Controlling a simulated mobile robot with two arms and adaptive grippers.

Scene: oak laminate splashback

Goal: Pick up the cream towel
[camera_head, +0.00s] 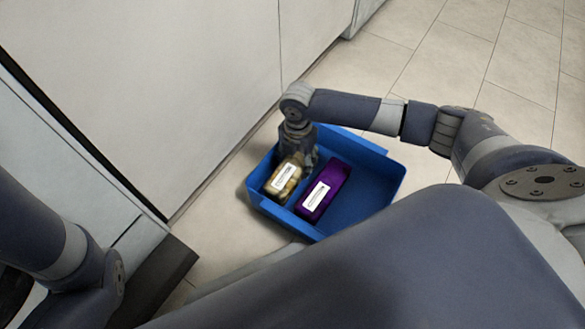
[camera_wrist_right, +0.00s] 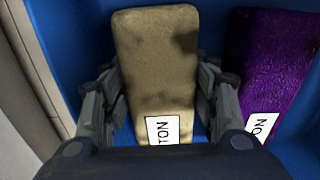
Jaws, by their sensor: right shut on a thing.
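The cream towel (camera_head: 284,178) is a folded block with a white label, in the left part of a blue bin (camera_head: 375,172) in the head view. My right gripper (camera_head: 297,160) reaches down into the bin and is shut on the towel. In the right wrist view the towel (camera_wrist_right: 158,75) stands between the two fingers of my right gripper (camera_wrist_right: 160,100), one on each long side. Whether it is clear of the bin floor I cannot tell. My left arm shows at the left edge of the head view, but its gripper is out of frame.
A purple towel (camera_head: 322,190) with a white label lies in the bin just right of the cream one; it also shows in the right wrist view (camera_wrist_right: 270,70). The bin's right part is empty. White cabinet fronts (camera_head: 150,80) stand left of the bin. Tiled floor (camera_head: 440,60) is clear beyond.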

